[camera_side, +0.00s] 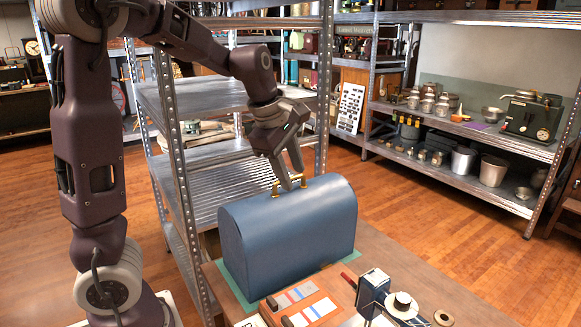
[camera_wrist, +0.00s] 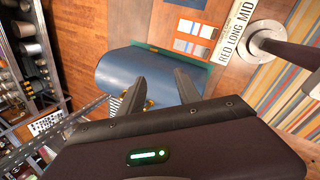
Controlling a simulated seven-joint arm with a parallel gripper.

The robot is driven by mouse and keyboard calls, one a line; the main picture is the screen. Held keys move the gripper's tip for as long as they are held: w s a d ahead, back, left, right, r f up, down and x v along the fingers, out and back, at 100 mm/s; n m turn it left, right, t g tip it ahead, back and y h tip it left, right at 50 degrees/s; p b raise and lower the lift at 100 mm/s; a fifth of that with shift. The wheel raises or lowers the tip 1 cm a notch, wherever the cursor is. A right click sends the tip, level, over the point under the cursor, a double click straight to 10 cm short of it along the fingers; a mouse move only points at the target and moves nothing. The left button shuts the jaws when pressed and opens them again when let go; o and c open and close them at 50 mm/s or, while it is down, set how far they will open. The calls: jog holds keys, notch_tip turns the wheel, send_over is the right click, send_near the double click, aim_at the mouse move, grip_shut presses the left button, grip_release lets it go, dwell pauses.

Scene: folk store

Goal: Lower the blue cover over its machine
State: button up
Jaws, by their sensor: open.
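The blue cover (camera_side: 290,235), a domed case with a brass handle (camera_side: 289,186) on top, stands upright on a green base (camera_side: 250,300) on the wooden table. It also shows in the wrist view (camera_wrist: 140,70). No machine shows under it; the cover's walls hide whatever is inside. My gripper (camera_side: 292,184) is open at the top of the cover, with its fingertips at the handle. In the wrist view my fingers (camera_wrist: 160,82) are spread apart over the cover, and part of the handle shows by the left finger. I cannot tell whether they touch it.
A panel with coloured strips (camera_side: 303,303) lies in front of the cover. A dark block with a silver knob (camera_side: 373,290) stands to its right. A metal shelf post (camera_side: 183,170) rises close on the left. The table's right part (camera_side: 420,270) is mostly clear.

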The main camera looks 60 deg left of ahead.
jog(key=w+a+f+n+g+y, duration=0.1)
jog(key=w+a+f+n+y, duration=0.1)
jog(key=w+a+n, duration=0.3)
jog(key=w+a+f+n+y, duration=0.1)
jog(key=w+a+n+y, duration=0.25)
jog(key=a+n, duration=0.4)
jog(key=shift+m+h, duration=0.25)
jog(key=shift+h, duration=0.1)
jog(key=shift+x, duration=4.95)
jog(key=shift+s+f, duration=0.1)
grip_shut()
